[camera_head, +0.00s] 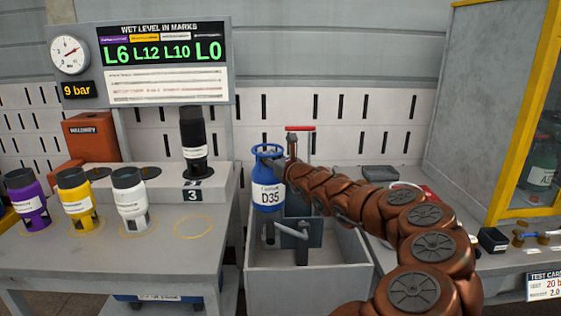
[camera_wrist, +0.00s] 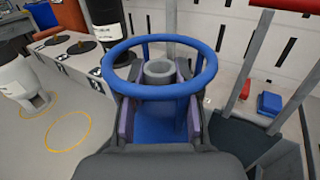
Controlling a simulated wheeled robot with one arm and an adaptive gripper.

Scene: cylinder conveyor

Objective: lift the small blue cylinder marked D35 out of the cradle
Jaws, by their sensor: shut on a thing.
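The small blue cylinder marked D35 (camera_head: 268,193) is upright above the left part of the grey open box in the head view. The cradle (camera_head: 302,241), a dark grey bracket with arms, stands in that box. The cylinder's base looks a little above the cradle's left arm, though depth is hard to judge. In the wrist view my gripper (camera_wrist: 160,118) is shut on the cylinder, with jaws on both sides of its grey valve neck. The cylinder's blue top ring (camera_wrist: 112,58) circles above the jaws. In the head view the jaws are mostly hidden.
A grey box (camera_head: 262,284) surrounds the cradle. On the left bench stand purple (camera_head: 32,207), yellow (camera_head: 77,201) and white (camera_head: 131,207) cylinders, beside an empty yellow ring (camera_head: 193,227). A black cylinder (camera_head: 194,150) stands behind on a raised step. A red-handled post (camera_head: 300,129) rises behind the box.

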